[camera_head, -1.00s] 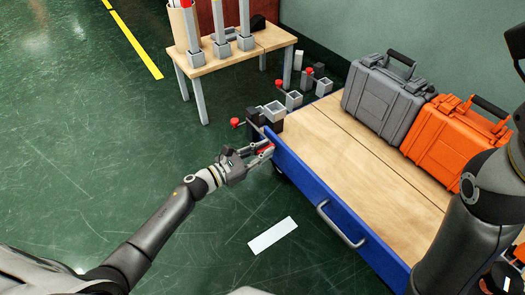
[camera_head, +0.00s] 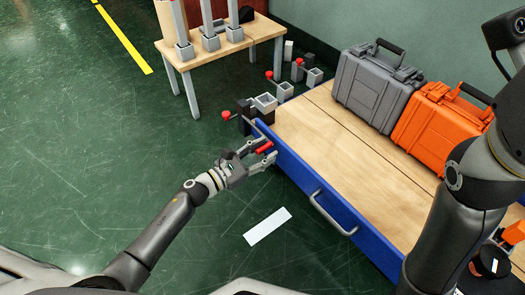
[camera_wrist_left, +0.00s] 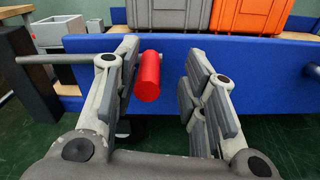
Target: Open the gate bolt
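The gate bolt's red handle (camera_head: 264,147) is near the left end of the blue gate panel (camera_head: 318,190). In the left wrist view, the red handle (camera_wrist_left: 147,76) points toward me. A grey metal rod (camera_wrist_left: 55,60) runs horizontally along the blue panel to a dark post on the left. My left gripper (camera_head: 267,151) is open at the handle, which shows between its fingers in the left wrist view (camera_wrist_left: 160,85), close to the left finger. Contact with that finger cannot be told. My right arm shows at the right, but its gripper is out of view.
A wooden deck (camera_head: 340,150) behind the panel carries a grey case (camera_head: 375,88) and an orange case (camera_head: 435,120). A grey handle (camera_head: 330,213) sticks out of the panel's front. A small wooden table (camera_head: 235,45) stands at the back left. The floor on the left is clear.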

